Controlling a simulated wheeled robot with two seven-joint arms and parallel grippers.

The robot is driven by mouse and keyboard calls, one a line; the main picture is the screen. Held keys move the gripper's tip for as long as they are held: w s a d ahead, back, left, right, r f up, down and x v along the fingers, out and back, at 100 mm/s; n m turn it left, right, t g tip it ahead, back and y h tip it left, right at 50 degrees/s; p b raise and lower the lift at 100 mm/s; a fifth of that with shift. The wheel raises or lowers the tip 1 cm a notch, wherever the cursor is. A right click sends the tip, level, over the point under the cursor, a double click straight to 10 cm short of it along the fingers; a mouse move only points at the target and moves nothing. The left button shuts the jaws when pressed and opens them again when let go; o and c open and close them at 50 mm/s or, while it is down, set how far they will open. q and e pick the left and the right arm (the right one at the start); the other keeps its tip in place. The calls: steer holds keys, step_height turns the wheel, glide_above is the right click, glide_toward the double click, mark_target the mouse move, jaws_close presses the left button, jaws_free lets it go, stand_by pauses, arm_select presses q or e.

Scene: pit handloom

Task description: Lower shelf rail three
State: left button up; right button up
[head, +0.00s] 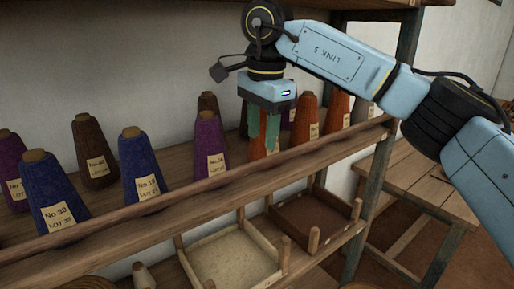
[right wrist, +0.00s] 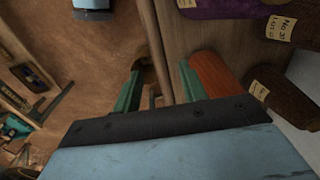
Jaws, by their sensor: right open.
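A long wooden rail (head: 150,205) runs along the front edge of the shelf that holds yarn cones. No number shows on it. My right gripper (head: 263,137) is at the rail's right half, fingers pointing down, with an orange cone just behind. In the right wrist view the rail (right wrist: 152,35) passes between the two green fingers of the right gripper (right wrist: 162,72). The jaws are open, with a gap on each side of the rail. I cannot tell how deep the fingers reach around it. My left gripper is not in view.
Several yarn cones stand behind the rail, among them a blue cone (head: 139,165) and a purple cone (head: 209,150). Below are a pale tray (head: 232,262) and a brown tray (head: 315,215) with corner posts. A shelf post (head: 381,180) and a wooden table (head: 440,195) are at right.

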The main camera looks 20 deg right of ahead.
mark_target(261, 160)
step_height(261, 160, down, 4)
steer(key=shift+s+f+p, duration=0.1)
steer(key=shift+f+p, duration=0.05)
steer(key=shift+p, duration=0.2)
steer(key=shift+a+f, duration=0.1)
steer(key=shift+f, duration=0.75)
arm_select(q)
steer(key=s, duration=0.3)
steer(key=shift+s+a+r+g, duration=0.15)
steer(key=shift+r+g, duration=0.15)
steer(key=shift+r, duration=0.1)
arm_select(e)
steer(key=shift+w, duration=0.2)
jaws_close()
